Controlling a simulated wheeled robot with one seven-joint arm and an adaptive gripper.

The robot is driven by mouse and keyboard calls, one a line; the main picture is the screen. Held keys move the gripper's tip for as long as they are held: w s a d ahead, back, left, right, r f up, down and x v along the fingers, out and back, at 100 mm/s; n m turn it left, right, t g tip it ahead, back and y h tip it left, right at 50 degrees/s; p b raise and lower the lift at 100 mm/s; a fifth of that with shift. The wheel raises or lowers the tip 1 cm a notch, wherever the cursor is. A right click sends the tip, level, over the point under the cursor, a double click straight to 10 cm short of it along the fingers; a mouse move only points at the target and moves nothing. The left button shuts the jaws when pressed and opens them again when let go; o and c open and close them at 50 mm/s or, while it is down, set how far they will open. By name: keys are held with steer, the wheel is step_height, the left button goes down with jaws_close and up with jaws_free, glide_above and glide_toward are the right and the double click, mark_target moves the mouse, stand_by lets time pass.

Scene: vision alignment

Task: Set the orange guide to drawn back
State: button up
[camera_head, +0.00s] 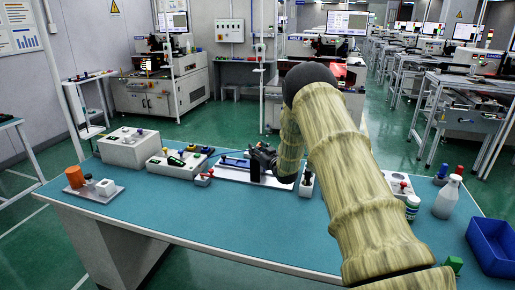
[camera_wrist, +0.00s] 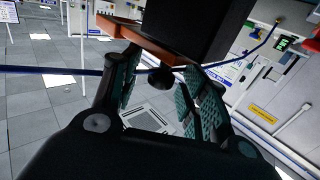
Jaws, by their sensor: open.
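In the wrist view an orange-brown guide plate (camera_wrist: 122,27) shows at the top, with a large black block (camera_wrist: 190,25) against it. A dark round knob (camera_wrist: 160,77) sticks out below the block. My gripper (camera_wrist: 160,98) is open, with a padded finger on either side of the knob; I cannot tell whether either touches it. In the head view my gripper (camera_head: 263,155) is over a white base plate (camera_head: 228,174) with a blue strip, beside an upright black block (camera_head: 255,171). My arm and gripper hide part of this fixture, and the orange guide cannot be made out there.
A red-knobbed piece (camera_head: 204,178) is near the base plate. A white bottle (camera_head: 447,198) and blue bin (camera_head: 490,245) are right. The front middle is clear.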

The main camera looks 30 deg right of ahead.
steer(key=shift+w+d, duration=0.1)
steer(key=shift+w, duration=0.35)
jaws_close()
